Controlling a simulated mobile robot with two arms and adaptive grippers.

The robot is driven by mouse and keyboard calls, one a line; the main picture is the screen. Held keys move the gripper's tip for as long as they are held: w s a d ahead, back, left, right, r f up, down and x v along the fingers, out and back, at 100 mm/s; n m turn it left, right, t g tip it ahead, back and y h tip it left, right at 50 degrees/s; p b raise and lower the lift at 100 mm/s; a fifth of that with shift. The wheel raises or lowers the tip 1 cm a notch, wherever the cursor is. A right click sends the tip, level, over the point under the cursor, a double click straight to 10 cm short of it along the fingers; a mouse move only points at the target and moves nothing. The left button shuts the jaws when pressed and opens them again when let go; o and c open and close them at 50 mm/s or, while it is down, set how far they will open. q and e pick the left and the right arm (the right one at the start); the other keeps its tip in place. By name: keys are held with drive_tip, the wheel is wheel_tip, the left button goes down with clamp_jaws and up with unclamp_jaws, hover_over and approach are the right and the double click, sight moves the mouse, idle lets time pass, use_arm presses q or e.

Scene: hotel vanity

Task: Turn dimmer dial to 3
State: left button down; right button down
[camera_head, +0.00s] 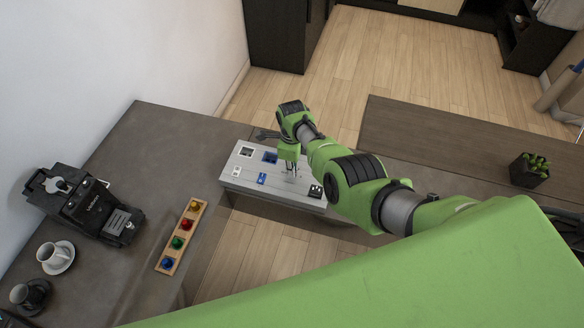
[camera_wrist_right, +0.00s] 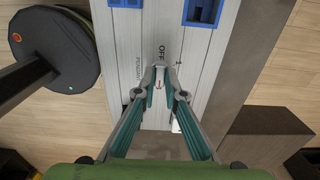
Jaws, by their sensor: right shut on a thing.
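The grey-white control panel (camera_head: 240,182) sits beyond the front counter edge in the head view. In the right wrist view the panel (camera_wrist_right: 205,50) runs up the picture, with the words OFF and PENDANT printed near my gripper. My right gripper (camera_wrist_right: 160,76) reaches down to the panel, its fingertips closed together just below OFF. It also shows in the head view (camera_head: 291,172), over the panel's right half. The dial is mostly hidden between the fingertips, and its setting cannot be read. My left gripper is out of view.
A wooden strip with coloured knobs (camera_head: 181,237), a coffee machine (camera_head: 88,204) and a white cup (camera_head: 55,256) stand on the left. A potted plant (camera_head: 529,169) stands right.

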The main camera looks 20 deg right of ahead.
drive_tip(key=shift+w, duration=0.1)
idle(0.3)
drive_tip(key=c, duration=2.1)
unclamp_jaws()
wheel_tip(320, 180, up, 12)
